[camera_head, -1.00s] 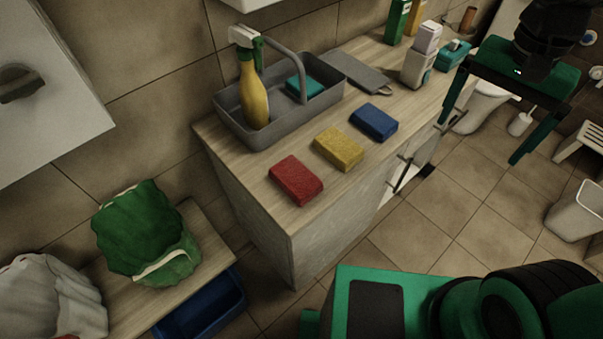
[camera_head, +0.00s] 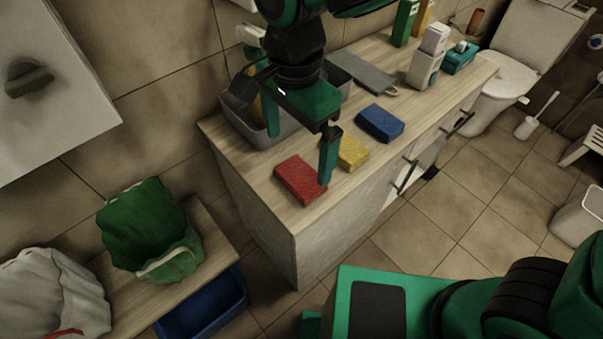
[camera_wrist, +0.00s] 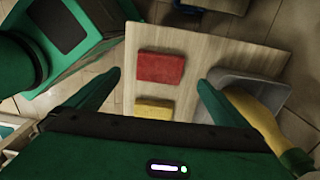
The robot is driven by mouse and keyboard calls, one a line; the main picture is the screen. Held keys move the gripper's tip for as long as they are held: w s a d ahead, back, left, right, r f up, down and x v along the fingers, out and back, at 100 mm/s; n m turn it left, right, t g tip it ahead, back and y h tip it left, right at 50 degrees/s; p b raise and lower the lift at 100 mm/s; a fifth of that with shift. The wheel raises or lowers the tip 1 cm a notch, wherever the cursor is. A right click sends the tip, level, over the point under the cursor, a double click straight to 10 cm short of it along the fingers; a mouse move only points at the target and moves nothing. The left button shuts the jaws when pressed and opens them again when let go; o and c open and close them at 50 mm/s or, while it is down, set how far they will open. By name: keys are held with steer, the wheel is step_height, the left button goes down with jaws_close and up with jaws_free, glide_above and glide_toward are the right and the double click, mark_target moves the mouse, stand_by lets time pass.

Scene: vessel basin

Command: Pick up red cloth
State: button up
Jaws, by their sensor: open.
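The red cloth (camera_head: 298,180) is a folded rectangular block lying flat on the wooden counter (camera_head: 259,190), near its front left corner. In the wrist view the red cloth (camera_wrist: 160,68) lies between and beyond the two fingertips. My gripper (camera_head: 300,160) is open and empty above the counter, over the area of the red and yellow cloths. In the head view one finger overlaps the right end of the red cloth; contact cannot be told. The wrist view shows my gripper (camera_wrist: 158,78) with its fingers wide apart.
A yellow cloth (camera_head: 352,151) lies right of the red one, partly hidden by a finger. A blue cloth (camera_head: 380,123) lies farther right. A grey basin (camera_head: 285,129) with a bottle stands behind my gripper. A green bag (camera_head: 145,225) stands on a lower bench at left.

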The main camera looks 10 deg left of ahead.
mark_target(300, 174)
steer(key=shift+w+d+f, duration=0.1)
steer(key=shift+w+f, duration=0.05)
steer(key=shift+f, duration=1.8)
steer(key=shift+w+d+f, duration=0.1)
steer(key=shift+f, duration=1.8)
steer(key=shift+c, duration=0.6)
steer(key=c, duration=0.9)
